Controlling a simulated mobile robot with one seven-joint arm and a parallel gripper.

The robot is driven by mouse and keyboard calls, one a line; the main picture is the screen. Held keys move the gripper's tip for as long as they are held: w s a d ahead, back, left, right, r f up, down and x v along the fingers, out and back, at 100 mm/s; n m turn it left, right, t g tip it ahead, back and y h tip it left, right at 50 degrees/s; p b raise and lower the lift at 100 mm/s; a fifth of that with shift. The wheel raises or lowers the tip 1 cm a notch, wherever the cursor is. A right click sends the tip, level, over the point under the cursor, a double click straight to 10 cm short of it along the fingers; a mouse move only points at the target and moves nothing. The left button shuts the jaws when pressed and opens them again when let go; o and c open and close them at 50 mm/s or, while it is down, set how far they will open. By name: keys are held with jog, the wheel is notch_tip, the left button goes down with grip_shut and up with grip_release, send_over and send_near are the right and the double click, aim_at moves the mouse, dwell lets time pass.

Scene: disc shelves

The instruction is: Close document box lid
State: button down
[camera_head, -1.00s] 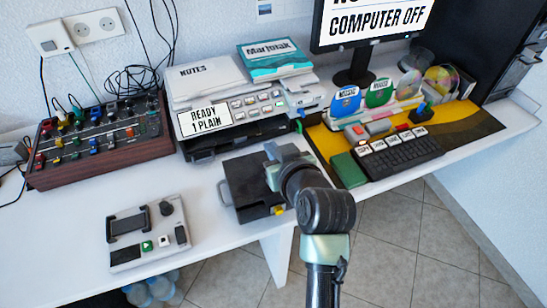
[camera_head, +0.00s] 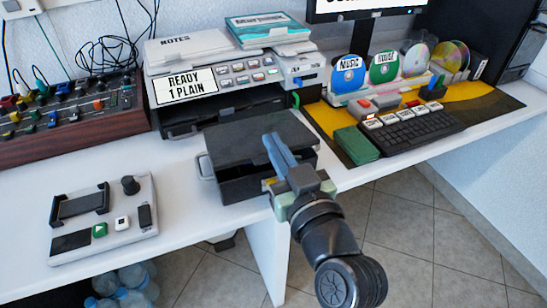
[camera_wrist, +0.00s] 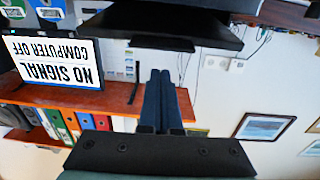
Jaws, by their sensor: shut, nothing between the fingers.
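The document box (camera_head: 235,188) is a dark grey box near the front edge of the white desk, with a handle on its left side. My gripper (camera_head: 272,141) is shut and empty. Its blue fingers pass across the right part of the lid in the head view and hide some of it; contact is unclear. In the wrist view, which is upside down, the shut fingers (camera_wrist: 160,75) point towards a dark slab, probably the lid (camera_wrist: 165,20).
A printer with paper trays (camera_head: 235,75) stands right behind the box. A grey control panel (camera_head: 105,220) lies to the left, a mixer (camera_head: 70,115) behind it. A green block (camera_head: 357,145) and keyboard (camera_head: 415,133) lie on the mat to the right.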

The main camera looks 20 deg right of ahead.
notch_tip(320, 180, down, 7)
jog(key=s+t+b, duration=0.1)
jog(key=t+b, duration=0.3)
jog(key=b, duration=1.3)
jog(key=shift+s+r, duration=0.15)
jog(key=shift+s, duration=0.15)
jog(key=shift+b, duration=0.35)
jog(key=shift+s, duration=0.1)
